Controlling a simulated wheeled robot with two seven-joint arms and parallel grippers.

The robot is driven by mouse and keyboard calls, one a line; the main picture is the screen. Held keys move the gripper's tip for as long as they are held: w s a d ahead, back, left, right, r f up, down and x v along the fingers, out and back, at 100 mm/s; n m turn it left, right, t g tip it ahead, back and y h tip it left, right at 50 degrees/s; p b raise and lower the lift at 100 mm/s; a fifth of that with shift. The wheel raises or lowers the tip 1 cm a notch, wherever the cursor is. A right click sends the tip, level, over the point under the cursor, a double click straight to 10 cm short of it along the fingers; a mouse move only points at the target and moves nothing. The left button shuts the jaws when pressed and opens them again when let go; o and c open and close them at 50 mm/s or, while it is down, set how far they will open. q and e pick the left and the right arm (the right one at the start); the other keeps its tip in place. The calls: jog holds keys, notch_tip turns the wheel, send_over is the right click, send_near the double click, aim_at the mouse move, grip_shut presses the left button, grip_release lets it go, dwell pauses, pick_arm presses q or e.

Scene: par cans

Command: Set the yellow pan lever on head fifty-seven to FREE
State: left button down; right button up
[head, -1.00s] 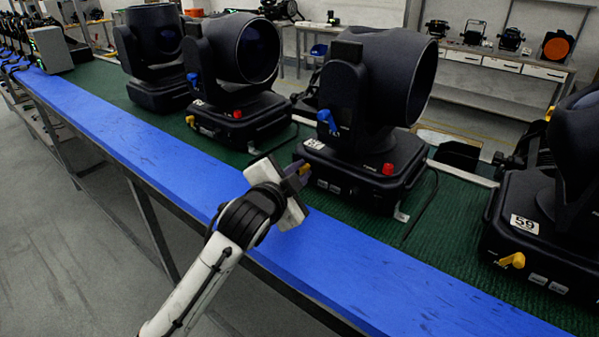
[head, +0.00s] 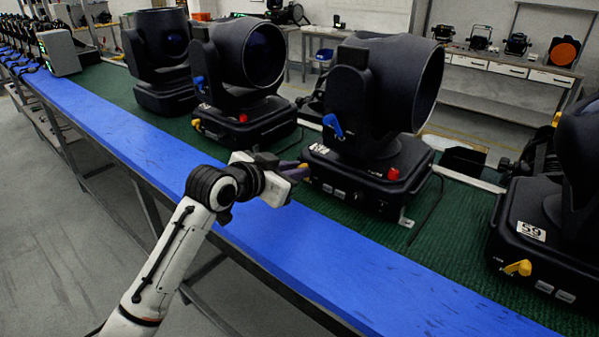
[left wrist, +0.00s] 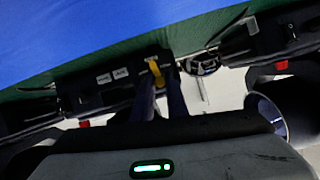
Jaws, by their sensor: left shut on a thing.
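Head fifty-seven (head: 365,180) is the black moving head in the middle of the bench, with a small white number label (head: 319,149) that is hard to read. Its yellow pan lever (head: 303,166) is at the left front corner of the base, mostly covered by my left gripper (head: 298,173). In the left wrist view, the yellow lever (left wrist: 155,72) sits between the two dark fingers of the gripper (left wrist: 161,88), which is shut on it. The lever's exact setting and any FREE marking cannot be read. A blue lever (head: 332,125) is higher on the yoke. My right gripper is not in view.
Head fifty-nine (head: 540,225), with its own yellow lever (head: 518,268), stands to the right. Another head (head: 240,85) stands to the left. A red connector (head: 393,174) is on the base front. The blue bench edge (head: 340,260) is clear.

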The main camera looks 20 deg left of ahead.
pick_arm(q)
jog(key=shift+w+a+f+n+g+h, duration=0.15)
jog(key=shift+a+n+h, duration=0.2)
jog(key=shift+n+h, duration=0.25)
jog(key=shift+w+a+f+n+g+h, duration=0.15)
jog(key=shift+a+n+h, duration=0.25)
jog(key=shift+n, duration=0.4)
jog(key=shift+s, duration=0.1)
jog(key=c, duration=1.7)
grip_release()
jog(key=shift+c, duration=0.2)
jog(key=b+v, duration=0.1)
jog(key=v, duration=0.9)
jog(key=shift+s+r, duration=0.1)
